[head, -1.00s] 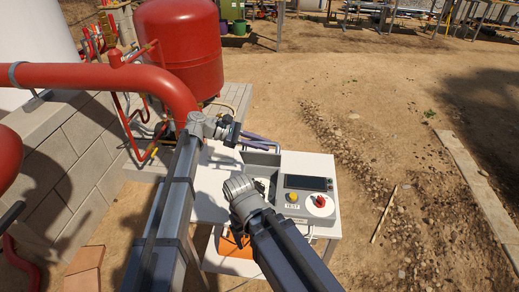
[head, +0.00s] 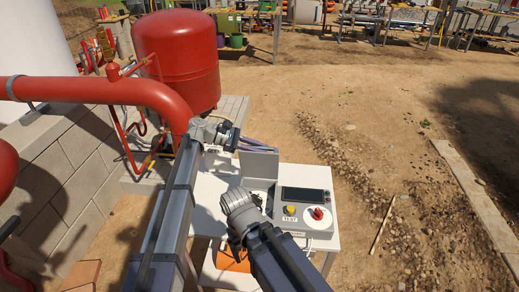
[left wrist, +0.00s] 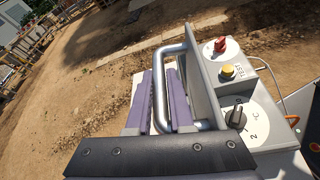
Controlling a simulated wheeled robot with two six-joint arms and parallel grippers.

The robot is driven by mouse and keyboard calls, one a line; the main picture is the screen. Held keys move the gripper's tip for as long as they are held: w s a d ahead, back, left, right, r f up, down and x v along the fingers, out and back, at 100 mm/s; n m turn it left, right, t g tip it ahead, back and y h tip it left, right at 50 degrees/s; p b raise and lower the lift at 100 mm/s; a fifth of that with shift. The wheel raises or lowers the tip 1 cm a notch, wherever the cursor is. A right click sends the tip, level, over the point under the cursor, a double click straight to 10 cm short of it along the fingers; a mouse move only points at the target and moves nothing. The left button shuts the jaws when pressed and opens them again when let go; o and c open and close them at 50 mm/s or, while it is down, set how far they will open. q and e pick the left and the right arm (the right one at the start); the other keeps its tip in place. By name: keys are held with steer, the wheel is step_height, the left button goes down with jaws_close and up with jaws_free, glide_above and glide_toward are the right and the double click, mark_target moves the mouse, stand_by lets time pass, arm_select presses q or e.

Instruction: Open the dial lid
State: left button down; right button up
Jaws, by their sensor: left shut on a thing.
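The dial lid (head: 259,164) is a grey plate standing raised at the back left of the control box. It also shows edge-on in the left wrist view (left wrist: 203,75). My left gripper (head: 255,142) is at its far side. In the left wrist view, its purple fingers (left wrist: 162,80) lie on either side of the lid's grey bar handle (left wrist: 160,118), shut on it. The uncovered dial (left wrist: 238,117) has a dark pointer, a "2" and "°C". My right arm's wrist (head: 240,207) hangs in front of the box's left part; its fingers are hidden.
The control box (head: 325,228) carries a dark display (head: 304,195), a yellow button (head: 290,210) and a red knob (head: 318,213). It stands on a white table (head: 205,210). A red pipe (head: 90,90) and red tank (head: 175,60) are at left. Open ground lies to the right.

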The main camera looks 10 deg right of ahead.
arm_select(q)
steer(key=c, duration=0.8)
jaws_free()
steer(key=p+v, duration=0.3)
steer(key=v, duration=0.5)
